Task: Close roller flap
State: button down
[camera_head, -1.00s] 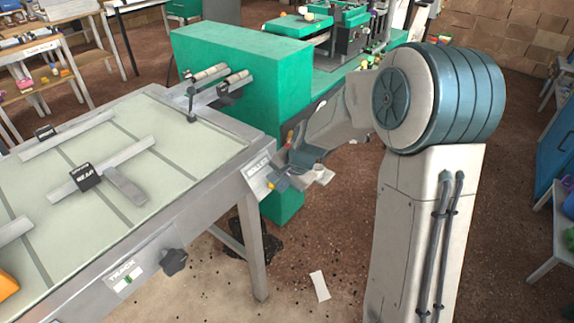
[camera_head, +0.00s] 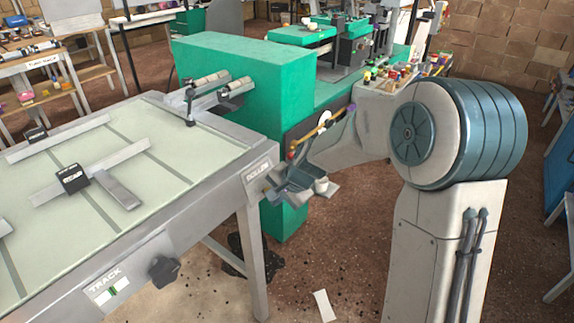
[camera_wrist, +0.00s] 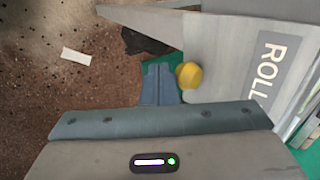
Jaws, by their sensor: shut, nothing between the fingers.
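The ROLLER label (camera_head: 258,168) is on the near corner of the table, and it also shows partly cut off in the wrist view (camera_wrist: 271,72). A yellow knob (camera_wrist: 188,76) sticks out beside this label in the wrist view. My gripper (camera_head: 302,184) is just right of the labelled corner in the head view. In the wrist view its blue-grey fingers (camera_wrist: 159,82) are together, empty, just left of the knob; I cannot tell whether they touch it. Two pale rollers (camera_head: 210,84) on metal arms sit at the table's far end. I cannot make out which part is the flap.
The pale table (camera_head: 90,215) fills the left, with a TRACK label and a dark knob (camera_head: 164,271) on its front. A green machine block (camera_head: 262,90) stands behind the corner.

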jog(key=shift+w+a+f, duration=0.25)
jog(key=shift+a, duration=0.05)
jog(key=shift+a+f, duration=0.1)
dwell(0.6)
dwell(0.5)
